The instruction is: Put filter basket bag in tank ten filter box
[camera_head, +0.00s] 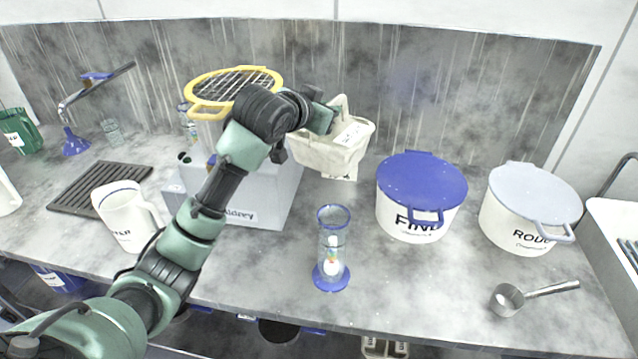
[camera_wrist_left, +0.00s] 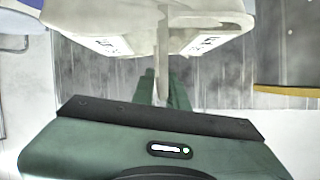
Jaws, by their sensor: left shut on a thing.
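A cream filter basket bag (camera_head: 338,152) with a loop handle and a white label hangs in the air above the back of the worktop. My left gripper (camera_head: 331,116) is shut on the bag at its upper left side. In the left wrist view the bag (camera_wrist_left: 90,14) fills the top, with its thin edge between the fingers of my left gripper (camera_wrist_left: 161,88). A pale grey box (camera_head: 268,199) with partly hidden lettering stands behind my left arm. I cannot read a tank number on it. My right gripper is not in view.
A yellow-rimmed mesh basket (camera_head: 231,86) is above the grey box. A blue-lidded pot (camera_head: 422,183), a grey-lidded pot (camera_head: 535,195), a blue-ended timer (camera_head: 332,248), a metal scoop (camera_head: 508,299) and a white jug (camera_head: 124,215) stand around. The front right worktop is mostly clear.

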